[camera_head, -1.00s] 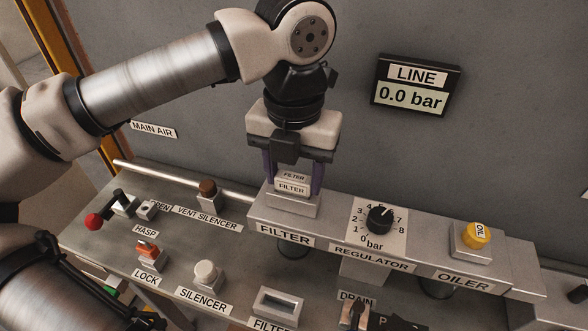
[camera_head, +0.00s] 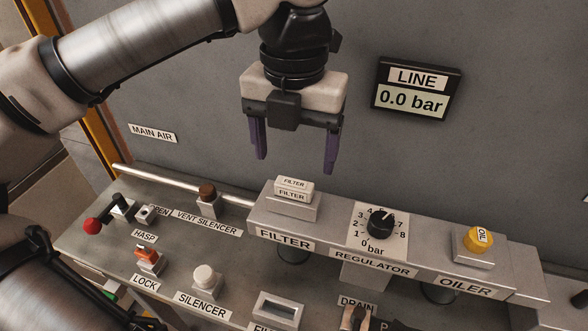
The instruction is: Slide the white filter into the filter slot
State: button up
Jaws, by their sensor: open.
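The white filter (camera_head: 292,191), labelled FILTER on its top and front, sits upright in the raised filter slot housing (camera_head: 291,208) on the FILTER block of the long grey unit. Its upper part stands out above the housing, and how deep it goes is hidden. My gripper (camera_head: 295,165) is above and slightly behind the filter in the picture. Its two purple fingers are spread wide, empty and clear of the filter.
On the same unit are the regulator knob (camera_head: 380,221) and the yellow oil cap (camera_head: 478,240). On the bench are an empty-looking rectangular holder (camera_head: 278,309), a white silencer (camera_head: 205,277), an orange lock (camera_head: 147,255), a brown vent silencer (camera_head: 207,196) and a red-knobbed lever (camera_head: 93,226). The wall display (camera_head: 415,88) reads 0.0 bar.

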aim_at(294, 183)
notch_tip(294, 183, up, 8)
dwell(0.5)
